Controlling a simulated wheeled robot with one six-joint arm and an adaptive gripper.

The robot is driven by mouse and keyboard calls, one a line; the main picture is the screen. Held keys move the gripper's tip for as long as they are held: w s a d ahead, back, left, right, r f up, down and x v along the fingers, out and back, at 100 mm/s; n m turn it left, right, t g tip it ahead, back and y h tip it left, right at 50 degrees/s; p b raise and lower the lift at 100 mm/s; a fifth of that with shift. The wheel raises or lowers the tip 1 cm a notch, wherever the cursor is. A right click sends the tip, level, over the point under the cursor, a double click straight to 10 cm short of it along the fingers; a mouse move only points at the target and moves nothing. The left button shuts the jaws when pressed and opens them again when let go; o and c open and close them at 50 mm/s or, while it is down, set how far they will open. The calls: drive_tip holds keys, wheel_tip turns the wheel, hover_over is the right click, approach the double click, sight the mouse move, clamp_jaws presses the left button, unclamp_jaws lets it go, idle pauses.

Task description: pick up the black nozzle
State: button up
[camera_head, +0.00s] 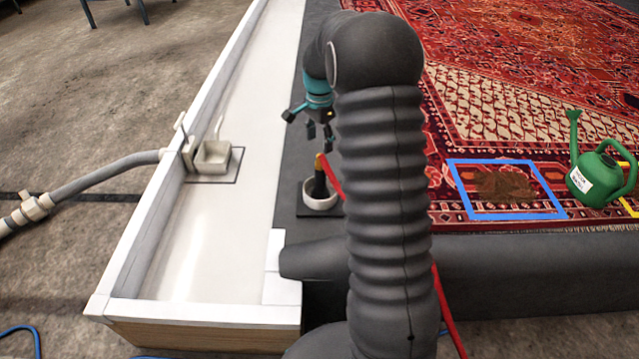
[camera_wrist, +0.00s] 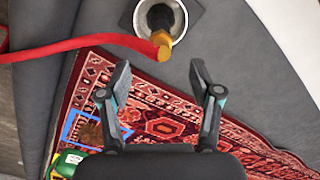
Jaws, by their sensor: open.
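The black nozzle (camera_head: 319,186) stands roughly upright in a small white round cup (camera_head: 309,204) on the dark ledge beside the trough. Its orange end points up, and a red hose (camera_head: 331,178) runs close by it. In the wrist view the nozzle (camera_wrist: 158,14) shows at the top with its orange end toward me, inside the cup (camera_wrist: 181,26). My gripper (camera_head: 321,134) is open and empty, above and slightly behind the nozzle, apart from it. In the wrist view my two fingers (camera_wrist: 160,77) are spread, with the nozzle beyond their tips.
A white trough (camera_head: 215,240) with a drain box (camera_head: 213,157) lies to the left. A patterned red rug (camera_head: 540,110) lies right, with a blue frame (camera_head: 465,193) around a brown stain and a green watering can (camera_head: 598,175). The red hose (camera_wrist: 85,43) crosses left of the nozzle.

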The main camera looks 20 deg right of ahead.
sight(320, 157)
wheel_tip(320, 157, down, 6)
drive_tip(key=shift+f, duration=0.1)
drive_tip(key=f, duration=0.5)
drive_tip(key=shift+w+d, duration=0.15)
drive_tip(key=shift+d, duration=0.1)
clamp_jaws()
drive_tip(key=shift+r, duration=0.1)
